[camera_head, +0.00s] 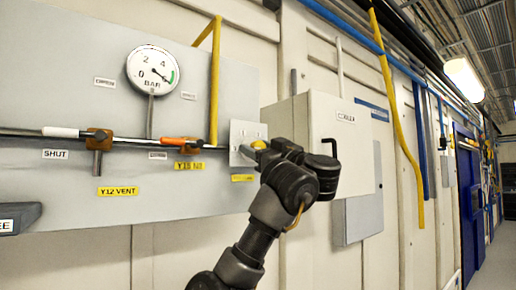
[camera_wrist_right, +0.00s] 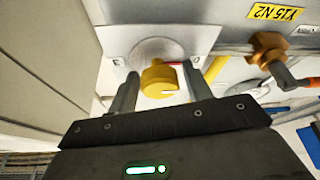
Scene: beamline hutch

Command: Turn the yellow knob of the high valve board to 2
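The yellow knob (camera_head: 259,144) sits on a pale square plate (camera_head: 240,131) at the right end of the grey valve board (camera_head: 60,85). In the right wrist view the knob (camera_wrist_right: 157,79) is close, with a pale and red mark on its side facing right. My right gripper (camera_wrist_right: 161,78) is open, with one finger on each side of the knob; gaps seem to show between fingers and knob. In the head view my right wrist hides most of this gripper (camera_head: 250,148). The dial numbers cannot be read. My left gripper is out of view.
A round pressure gauge (camera_head: 152,70) is on the board. Below it a pipe carries a white-handled valve (camera_head: 62,132) and an orange-handled valve (camera_head: 180,141). A grey cabinet (camera_head: 345,150) stands out from the wall just right of the knob, close to my right wrist.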

